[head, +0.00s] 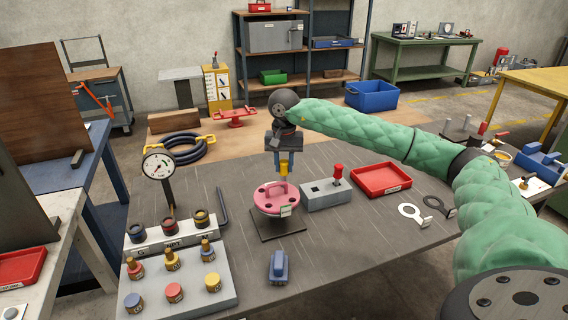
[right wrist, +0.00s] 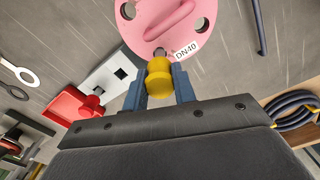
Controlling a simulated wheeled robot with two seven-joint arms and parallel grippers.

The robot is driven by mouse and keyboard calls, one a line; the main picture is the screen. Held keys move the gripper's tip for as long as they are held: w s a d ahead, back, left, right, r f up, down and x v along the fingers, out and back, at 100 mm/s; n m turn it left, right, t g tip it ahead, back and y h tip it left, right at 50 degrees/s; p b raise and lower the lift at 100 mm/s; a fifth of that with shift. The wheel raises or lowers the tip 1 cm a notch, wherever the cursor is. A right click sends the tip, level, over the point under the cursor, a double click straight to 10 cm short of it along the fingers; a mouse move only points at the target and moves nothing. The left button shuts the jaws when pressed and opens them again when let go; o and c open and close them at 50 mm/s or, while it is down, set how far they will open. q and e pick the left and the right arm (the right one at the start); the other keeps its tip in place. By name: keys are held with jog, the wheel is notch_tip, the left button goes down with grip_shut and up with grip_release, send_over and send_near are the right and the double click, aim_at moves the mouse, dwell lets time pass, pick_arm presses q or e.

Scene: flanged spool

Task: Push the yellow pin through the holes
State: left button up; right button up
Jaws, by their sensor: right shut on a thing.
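The pink flanged spool (head: 268,199) stands on a dark base plate (head: 262,231) on the grey table. Its top flange (right wrist: 150,38) shows several dark holes, a raised handle bar and a DN40 label. My right gripper (head: 284,170) points down over the spool's far edge, shut on the yellow pin (right wrist: 159,84). The pin also shows in the head view (head: 283,169). In the right wrist view its narrow tip lies over or at a hole near the rim; I cannot tell whether it has entered. The spool's lower hole is hidden. My left gripper is not in view.
A dial gauge (head: 158,163) and racks of coloured pieces (head: 173,293) stand left. A blue piece (head: 278,267) lies in front.

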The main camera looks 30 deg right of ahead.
jog(key=shift+f, duration=0.25)
jog(key=o, duration=1.1)
jog(key=shift+c, duration=0.2)
notch_tip(320, 180, up, 6)
jog(key=shift+r+b, duration=0.25)
jog(key=shift+b, duration=0.95)
jog(key=shift+r, duration=0.65)
jog(key=shift+r, duration=0.1)
